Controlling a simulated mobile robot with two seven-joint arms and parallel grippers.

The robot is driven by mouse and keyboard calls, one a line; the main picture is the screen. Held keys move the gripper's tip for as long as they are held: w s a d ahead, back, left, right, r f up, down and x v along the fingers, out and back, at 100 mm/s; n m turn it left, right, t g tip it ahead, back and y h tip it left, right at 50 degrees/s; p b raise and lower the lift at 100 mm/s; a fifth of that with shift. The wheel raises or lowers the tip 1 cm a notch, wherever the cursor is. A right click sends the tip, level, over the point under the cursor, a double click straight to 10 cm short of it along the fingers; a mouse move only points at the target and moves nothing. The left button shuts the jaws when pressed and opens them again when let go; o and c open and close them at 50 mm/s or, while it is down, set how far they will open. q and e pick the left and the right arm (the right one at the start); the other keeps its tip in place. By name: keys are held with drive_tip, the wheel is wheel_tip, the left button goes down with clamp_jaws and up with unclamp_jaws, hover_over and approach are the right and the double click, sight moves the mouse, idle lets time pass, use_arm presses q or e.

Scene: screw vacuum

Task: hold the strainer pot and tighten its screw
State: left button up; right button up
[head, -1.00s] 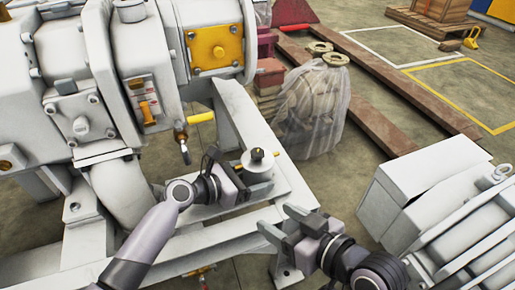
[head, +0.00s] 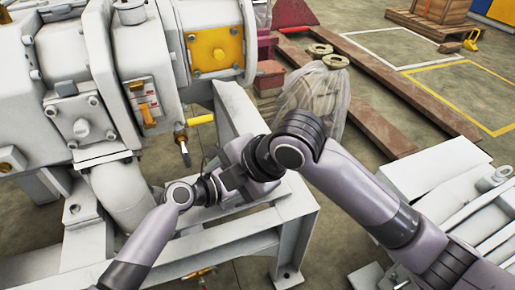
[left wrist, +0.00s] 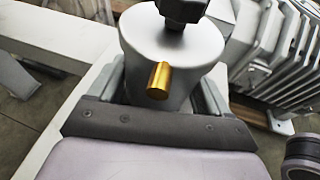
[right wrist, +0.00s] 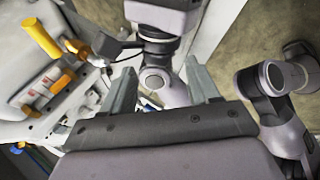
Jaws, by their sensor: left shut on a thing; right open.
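The strainer pot (left wrist: 172,60) is a grey cylinder with a brass stub on its side, seen in the left wrist view. Its black screw (left wrist: 182,10) stands on top, cut off by the frame edge. My left gripper (left wrist: 160,110) is shut on the pot, with a finger at either side. My right gripper (head: 232,168) is beside the left one in the head view and covers the pot there. In the right wrist view its two fingers (right wrist: 160,85) are apart, with my left arm beyond them. I cannot make out the screw between them.
A large grey machine (head: 70,60) with a yellow plate and a yellow-handled valve (head: 200,119) is on the left. A pale metal frame (head: 250,230) runs below the grippers. A wrapped bundle (head: 318,92) stands behind, and a finned grey unit (head: 480,210) is at the right.

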drive_tip(key=w+d+r+n+t+h, duration=0.1)
drive_tip(key=w+d+r+n+h, duration=0.55)
drive_tip(key=r+n, duration=0.25)
drive_tip(key=shift+h, duration=0.35)
drive_tip(key=x, duration=0.7)
drive_tip(key=a+x, duration=0.1)
drive_tip(key=x, duration=0.3)
drive_tip(key=shift+s+f, duration=0.1)
drive_tip(key=shift+f, duration=0.3)
drive_tip(key=c, duration=1)
